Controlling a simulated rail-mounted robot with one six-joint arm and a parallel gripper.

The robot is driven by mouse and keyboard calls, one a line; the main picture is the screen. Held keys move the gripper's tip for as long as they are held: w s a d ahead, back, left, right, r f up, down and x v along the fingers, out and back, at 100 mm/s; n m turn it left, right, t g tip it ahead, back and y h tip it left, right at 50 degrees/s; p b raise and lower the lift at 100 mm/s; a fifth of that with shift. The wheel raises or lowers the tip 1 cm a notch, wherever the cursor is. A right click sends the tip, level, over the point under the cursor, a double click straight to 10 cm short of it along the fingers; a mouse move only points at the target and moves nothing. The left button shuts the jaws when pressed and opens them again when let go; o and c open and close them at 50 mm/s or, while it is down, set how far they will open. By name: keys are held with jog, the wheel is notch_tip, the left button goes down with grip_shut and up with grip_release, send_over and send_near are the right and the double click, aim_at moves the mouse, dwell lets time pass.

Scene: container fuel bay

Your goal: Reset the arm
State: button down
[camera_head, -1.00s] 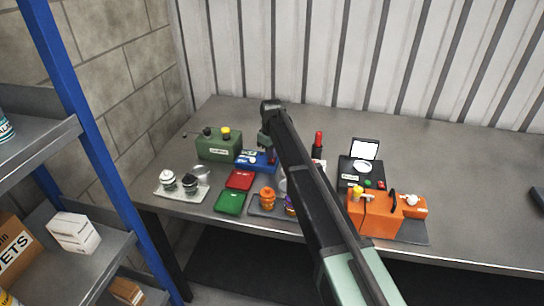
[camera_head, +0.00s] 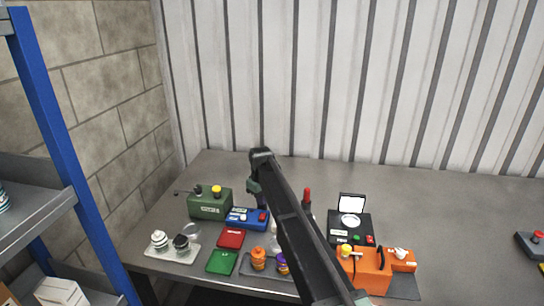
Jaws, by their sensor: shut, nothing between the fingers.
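My arm reaches up from the bottom of the picture over the workbench (camera_head: 440,215). Its dark link ends in a bend above the blue box (camera_head: 240,223). Below the bend a short grey-green wrist part shows, with my gripper (camera_head: 256,198) at its lower end. The gripper is small in the picture and partly hidden by the arm; it looks shut and empty. It appears over or just behind the blue box; I cannot tell its height above it.
Around the arm stand a green box (camera_head: 208,206), red tray (camera_head: 231,238), green tray (camera_head: 222,261), orange jar (camera_head: 258,259), black device (camera_head: 352,228) and orange case (camera_head: 366,266). A blue-posted shelf (camera_head: 50,140) stands left. The bench's back right is mostly clear.

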jog(key=s+d+m, duration=0.3)
jog(key=s+d, duration=0.5)
jog(key=s, duration=0.4)
jog(key=s+d+m, duration=0.3)
jog(key=s+d, duration=0.4)
jog(key=s, duration=0.5)
jog(key=s+d+m, duration=0.3)
jog(key=s+d, duration=0.5)
jog(key=s, duration=0.4)
jog(key=shift+s+d, duration=0.15)
jog(key=shift+d, duration=0.15)
